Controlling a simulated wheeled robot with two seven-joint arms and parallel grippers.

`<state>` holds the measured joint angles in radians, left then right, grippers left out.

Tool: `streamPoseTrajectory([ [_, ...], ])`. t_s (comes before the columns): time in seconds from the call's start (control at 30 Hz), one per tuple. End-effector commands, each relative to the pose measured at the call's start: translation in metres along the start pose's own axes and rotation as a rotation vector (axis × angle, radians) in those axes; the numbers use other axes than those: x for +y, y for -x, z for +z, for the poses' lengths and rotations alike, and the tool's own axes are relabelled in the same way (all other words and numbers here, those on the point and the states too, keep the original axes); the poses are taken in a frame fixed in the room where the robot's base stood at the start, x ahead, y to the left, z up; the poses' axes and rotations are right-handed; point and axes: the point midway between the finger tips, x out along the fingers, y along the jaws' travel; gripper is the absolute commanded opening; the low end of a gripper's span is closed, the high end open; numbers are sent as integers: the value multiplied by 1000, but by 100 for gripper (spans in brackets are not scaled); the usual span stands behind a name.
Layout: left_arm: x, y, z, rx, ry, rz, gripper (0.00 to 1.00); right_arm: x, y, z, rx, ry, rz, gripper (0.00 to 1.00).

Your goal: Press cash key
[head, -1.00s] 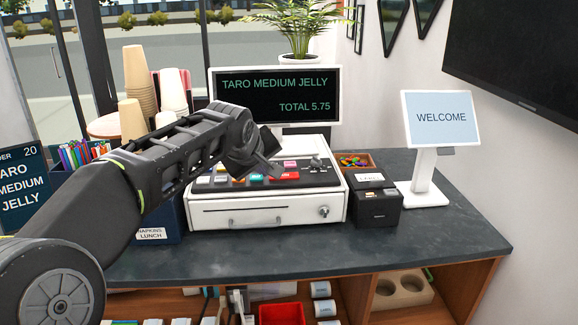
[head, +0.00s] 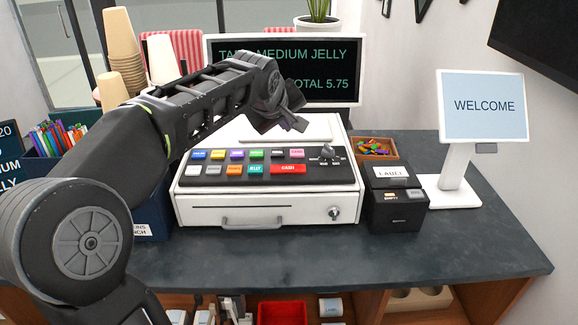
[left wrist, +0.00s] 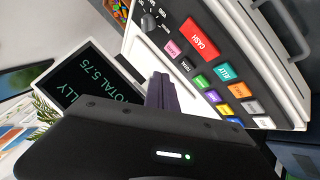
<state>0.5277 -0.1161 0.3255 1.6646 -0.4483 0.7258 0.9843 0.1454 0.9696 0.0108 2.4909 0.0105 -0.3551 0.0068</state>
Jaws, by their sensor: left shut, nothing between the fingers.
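The cash key (head: 288,169) is a wide red key labelled CASH on the front row of the register's black key panel (head: 215,182). It also shows in the left wrist view (left wrist: 199,40). The white cash register (head: 283,208) stands on the dark counter with its drawer closed. My left gripper (head: 298,124) is shut and empty, above and behind the key panel, in front of the order screen. In the left wrist view its fingertips (left wrist: 160,78) are apart from the cash key. My right gripper is in neither view.
The order screen (head: 345,68) behind the register reads TOTAL 5.75. A black box (head: 398,212) and a small wooden tray of colourful pieces (head: 388,156) stand right of the register. A white WELCOME display (head: 484,106) is farther right. Stacked cups (head: 121,38) stand at left.

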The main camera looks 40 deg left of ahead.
Motion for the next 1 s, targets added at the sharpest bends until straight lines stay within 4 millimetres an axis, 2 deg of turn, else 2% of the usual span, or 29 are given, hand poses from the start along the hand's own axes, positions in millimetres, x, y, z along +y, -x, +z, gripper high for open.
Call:
streamPoseTrajectory([
  [0.27,-8,-11,8,-1,0,-1,0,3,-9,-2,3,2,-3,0],
  [0.67,-34,-46,34,0,0,-1,0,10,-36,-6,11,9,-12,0],
  [0.73,-39,-53,39,0,-1,0,0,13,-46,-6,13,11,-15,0],
  [1.0,-45,-62,45,0,-1,0,0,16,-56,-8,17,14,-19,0],
])
